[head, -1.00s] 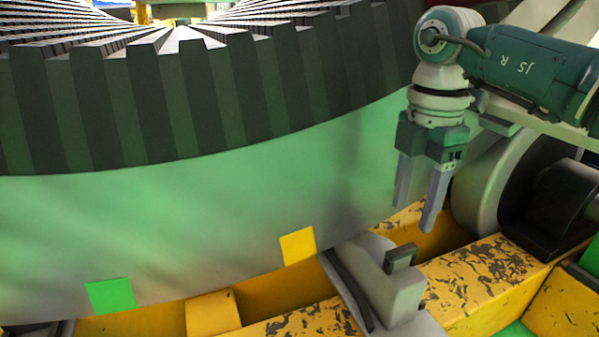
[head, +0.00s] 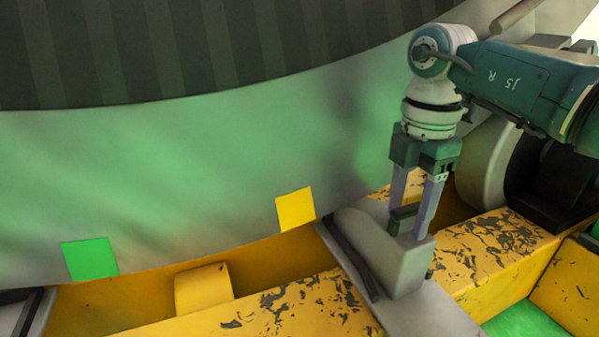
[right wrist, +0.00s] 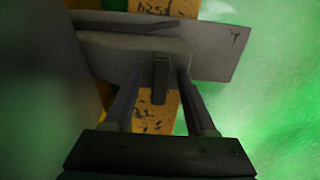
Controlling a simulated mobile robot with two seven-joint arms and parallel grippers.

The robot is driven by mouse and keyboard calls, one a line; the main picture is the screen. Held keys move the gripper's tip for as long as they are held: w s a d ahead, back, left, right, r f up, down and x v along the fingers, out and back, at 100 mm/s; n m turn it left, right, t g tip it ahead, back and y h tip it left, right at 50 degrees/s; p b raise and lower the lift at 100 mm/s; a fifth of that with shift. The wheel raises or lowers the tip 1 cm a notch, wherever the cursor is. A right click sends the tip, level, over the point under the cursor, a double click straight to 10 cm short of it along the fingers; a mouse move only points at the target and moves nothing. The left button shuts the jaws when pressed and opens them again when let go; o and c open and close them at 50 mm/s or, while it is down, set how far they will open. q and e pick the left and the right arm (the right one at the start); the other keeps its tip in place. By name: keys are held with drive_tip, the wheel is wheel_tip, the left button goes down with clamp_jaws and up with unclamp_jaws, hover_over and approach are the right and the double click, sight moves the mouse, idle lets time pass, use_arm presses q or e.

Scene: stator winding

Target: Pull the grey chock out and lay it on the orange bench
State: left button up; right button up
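The chock's grey body (right wrist: 135,55) shows beyond the fingertips. My left gripper is not in view. The orange bench cannot be made out in these frames.
The large grey ring (head: 200,190) with dark teeth fills the left and top. It bears a green patch (head: 89,258) and a yellow patch (head: 296,209). A grey roller (head: 488,165) stands right of my gripper. The yellow beam (head: 500,250) runs below.

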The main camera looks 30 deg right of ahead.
clamp_jaws()
idle(1.2)
